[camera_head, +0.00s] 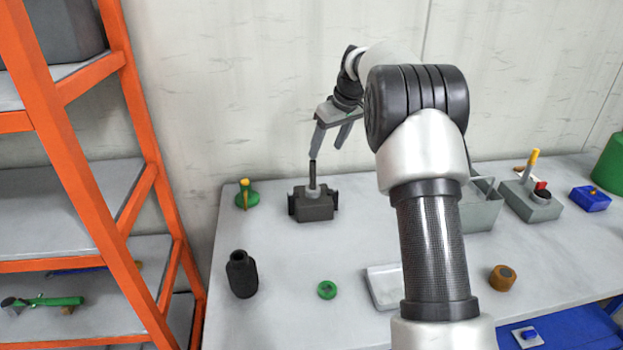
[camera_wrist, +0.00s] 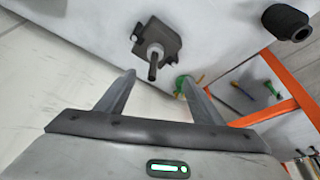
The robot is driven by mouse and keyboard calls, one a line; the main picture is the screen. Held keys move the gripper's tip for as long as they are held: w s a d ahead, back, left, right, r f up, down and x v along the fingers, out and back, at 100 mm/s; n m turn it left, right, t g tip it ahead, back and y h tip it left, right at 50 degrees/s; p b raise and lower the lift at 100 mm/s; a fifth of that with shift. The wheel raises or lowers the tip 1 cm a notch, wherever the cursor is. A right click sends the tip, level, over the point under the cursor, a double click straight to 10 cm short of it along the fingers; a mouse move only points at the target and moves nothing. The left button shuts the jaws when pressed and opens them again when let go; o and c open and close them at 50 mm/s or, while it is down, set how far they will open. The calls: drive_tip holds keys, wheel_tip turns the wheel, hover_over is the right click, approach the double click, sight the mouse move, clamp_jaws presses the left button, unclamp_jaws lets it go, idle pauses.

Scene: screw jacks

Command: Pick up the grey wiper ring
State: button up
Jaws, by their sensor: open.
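A light grey ring, which looks like the wiper ring (camera_head: 313,191), sits around the foot of a dark upright spindle (camera_head: 312,174) on a dark block-shaped jack body (camera_head: 315,208). The ring also shows in the wrist view (camera_wrist: 155,51), with the spindle (camera_wrist: 153,70) passing through it. My gripper (camera_head: 326,152) is open and empty, above the jack near the spindle's top. In the wrist view, the spindle's end appears between the fingertips of my gripper (camera_wrist: 158,77). The ring lies beyond the fingertips, apart from them.
A green and yellow piece (camera_head: 246,194) stands left of the jack. A black bottle-shaped part (camera_head: 241,274), a green ring (camera_head: 327,290) and a pale tray (camera_head: 384,287) are nearer. A grey bin (camera_head: 482,212) is right, partly behind my arm. An orange shelf rack (camera_head: 150,185) stands left.

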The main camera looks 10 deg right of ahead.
hover_over(315, 186)
drive_tip(key=s, duration=0.2)
wheel_tip(315, 186, down, 12)
drive_tip(key=shift+w+d+f+p, duration=0.1)
drive_tip(key=shift+d+f+p, duration=0.1)
drive_tip(key=shift+p, duration=0.25)
drive_tip(key=shift+d+p+x, duration=0.2)
drive_tip(key=shift+p+x, duration=0.05)
drive_tip(key=shift+x, duration=1.1)
drive_tip(key=shift+d+p+x, duration=0.2)
drive_tip(key=shift+x, duration=1.15)
drive_tip(key=shift+f, duration=0.15)
drive_tip(key=shift+c, duration=0.2)
drive_tip(key=c, duration=1.1)
